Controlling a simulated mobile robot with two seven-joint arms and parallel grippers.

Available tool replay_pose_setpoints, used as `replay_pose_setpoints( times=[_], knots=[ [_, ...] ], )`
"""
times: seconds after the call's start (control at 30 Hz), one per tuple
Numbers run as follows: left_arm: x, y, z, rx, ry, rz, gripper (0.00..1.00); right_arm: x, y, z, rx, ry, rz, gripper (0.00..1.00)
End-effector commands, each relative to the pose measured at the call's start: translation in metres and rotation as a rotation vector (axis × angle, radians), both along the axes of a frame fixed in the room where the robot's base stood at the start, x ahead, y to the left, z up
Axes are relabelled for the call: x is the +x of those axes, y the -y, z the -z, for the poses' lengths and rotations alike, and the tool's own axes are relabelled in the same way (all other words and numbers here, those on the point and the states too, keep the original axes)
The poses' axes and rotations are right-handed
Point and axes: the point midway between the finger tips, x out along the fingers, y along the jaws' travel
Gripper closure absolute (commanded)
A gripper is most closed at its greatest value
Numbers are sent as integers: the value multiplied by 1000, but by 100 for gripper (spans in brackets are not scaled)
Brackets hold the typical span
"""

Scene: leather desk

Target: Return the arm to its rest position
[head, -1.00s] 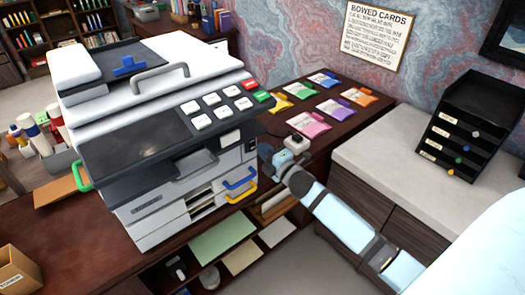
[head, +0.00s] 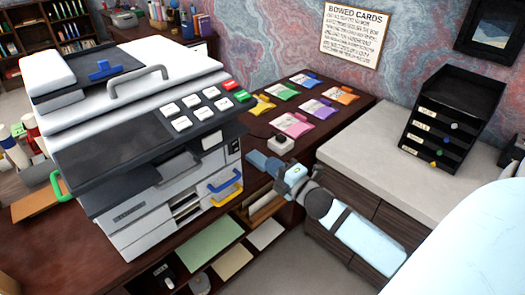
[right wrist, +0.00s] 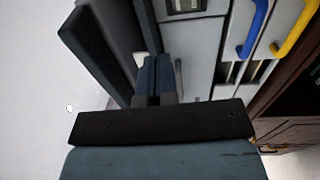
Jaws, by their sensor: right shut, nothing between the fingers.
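My right arm (head: 345,220) reaches in from the lower right, in front of the cabinet. In the right wrist view the closed dark-blue fingers (right wrist: 153,78) show in front of the printer's grey front. I cannot tell the exact gap to the printer. My left gripper is out of view.
A small white block with a dark knob (head: 281,144) sits on the dark desk behind my gripper. Several coloured packets (head: 318,108) lie farther back. A pale-topped cabinet (head: 365,150) with a black drawer unit (head: 455,120) stands right. Open shelves with paper (head: 205,240) are below.

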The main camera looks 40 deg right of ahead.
Motion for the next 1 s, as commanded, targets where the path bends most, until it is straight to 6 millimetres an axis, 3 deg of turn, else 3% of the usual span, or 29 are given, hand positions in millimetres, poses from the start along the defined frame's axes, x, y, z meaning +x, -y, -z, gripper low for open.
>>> replay_pose_setpoints(
  times=[0.27, 0.37, 0.47, 0.6, 0.7, 0.83, 1.0],
  knots=[
    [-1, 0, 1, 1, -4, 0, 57, -1, -2, 2, 14, -8, 0, 100],
    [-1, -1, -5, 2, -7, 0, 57, -12, -14, 18, 132, -75, -2, 100],
    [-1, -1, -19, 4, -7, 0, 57, -37, -43, 52, 390, -218, 9, 100],
    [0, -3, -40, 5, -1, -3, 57, -90, -99, 104, 833, -461, 69, 100],
    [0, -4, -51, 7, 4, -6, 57, -128, -138, 130, 1097, -609, 131, 100],
    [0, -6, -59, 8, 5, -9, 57, -163, -174, 148, 1328, -737, 205, 100],
    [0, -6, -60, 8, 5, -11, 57, -180, -191, 157, 1436, -796, 246, 100]
  ],
)
